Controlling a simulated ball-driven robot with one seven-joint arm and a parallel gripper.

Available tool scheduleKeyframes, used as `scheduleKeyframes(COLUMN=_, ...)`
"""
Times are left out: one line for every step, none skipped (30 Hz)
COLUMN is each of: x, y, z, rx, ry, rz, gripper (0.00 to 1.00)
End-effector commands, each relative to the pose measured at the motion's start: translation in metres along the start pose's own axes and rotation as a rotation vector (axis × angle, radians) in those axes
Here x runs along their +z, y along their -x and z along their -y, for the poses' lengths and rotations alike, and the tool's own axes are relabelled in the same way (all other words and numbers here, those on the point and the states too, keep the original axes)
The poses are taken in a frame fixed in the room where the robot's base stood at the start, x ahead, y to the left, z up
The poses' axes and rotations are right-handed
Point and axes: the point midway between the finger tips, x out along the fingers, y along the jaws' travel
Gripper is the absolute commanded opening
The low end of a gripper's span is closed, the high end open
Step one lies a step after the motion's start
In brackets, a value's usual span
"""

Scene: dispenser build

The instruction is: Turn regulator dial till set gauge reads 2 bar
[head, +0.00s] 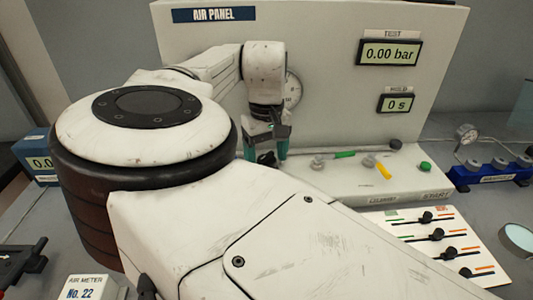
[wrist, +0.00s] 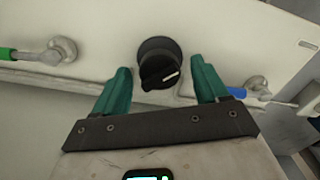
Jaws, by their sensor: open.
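The regulator dial is a black round knob (wrist: 160,66) with a white pointer line, on the light panel in the wrist view. My gripper (wrist: 162,85) is open, with one teal finger on each side of the knob and a gap on both sides. In the head view my gripper (head: 268,150) hangs in front of the air panel (head: 325,70), and the knob is hidden there. A round white gauge (head: 292,90) is partly hidden behind my wrist; its reading cannot be made out.
Displays show 0.00 bar (head: 390,53) and 0 s (head: 398,104). A green-handled valve (head: 343,154) and a yellow-handled valve (head: 383,170) stand right of my gripper. In the wrist view, a green lever (wrist: 8,54) and a blue lever (wrist: 238,92) flank the knob.

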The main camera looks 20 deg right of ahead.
Motion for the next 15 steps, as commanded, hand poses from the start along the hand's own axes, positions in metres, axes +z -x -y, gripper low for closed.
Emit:
scheduleKeyframes(x=0.0001, y=-0.0002, z=-0.0002, rx=0.000, ry=-0.001, rz=0.000, gripper=0.73)
scheduleKeyframes(x=0.0001, y=-0.0002, z=-0.0003, rx=0.000, ry=-0.001, rz=0.000, gripper=0.73)
scheduleKeyframes(x=0.0001, y=-0.0001, z=-0.0003, rx=0.000, ry=-0.001, rz=0.000, gripper=0.73)
scheduleKeyframes(x=0.0001, y=-0.0001, z=-0.0003, rx=0.000, ry=-0.001, rz=0.000, gripper=0.73)
scheduleKeyframes(x=0.0001, y=-0.0001, z=-0.0003, rx=0.000, ry=-0.001, rz=0.000, gripper=0.73)
scheduleKeyframes(x=0.0001, y=0.0000, z=-0.0003, rx=0.000, ry=-0.001, rz=0.000, gripper=0.71)
scheduleKeyframes(x=0.0001, y=0.0000, z=-0.0003, rx=0.000, ry=-0.001, rz=0.000, gripper=0.69)
scheduleKeyframes(x=0.0001, y=0.0000, z=-0.0002, rx=0.000, ry=-0.001, rz=0.000, gripper=0.66)
scheduleKeyframes(x=0.0001, y=0.0000, z=-0.0002, rx=0.000, ry=-0.001, rz=0.000, gripper=0.62)
scheduleKeyframes(x=0.0001, y=0.0001, z=-0.0002, rx=0.000, ry=-0.001, rz=0.000, gripper=0.59)
scheduleKeyframes(x=0.0001, y=0.0001, z=-0.0002, rx=0.000, ry=0.000, rz=0.000, gripper=0.56)
scheduleKeyframes(x=0.0001, y=0.0001, z=-0.0002, rx=0.000, ry=-0.001, rz=0.000, gripper=0.52)
scheduleKeyframes(x=0.0001, y=0.0001, z=-0.0002, rx=0.000, ry=-0.001, rz=0.000, gripper=0.49)
scheduleKeyframes(x=0.0001, y=0.0001, z=-0.0002, rx=0.000, ry=-0.001, rz=0.000, gripper=0.47)
scheduleKeyframes(x=0.0001, y=0.0001, z=-0.0002, rx=0.000, ry=-0.001, rz=0.000, gripper=0.43)
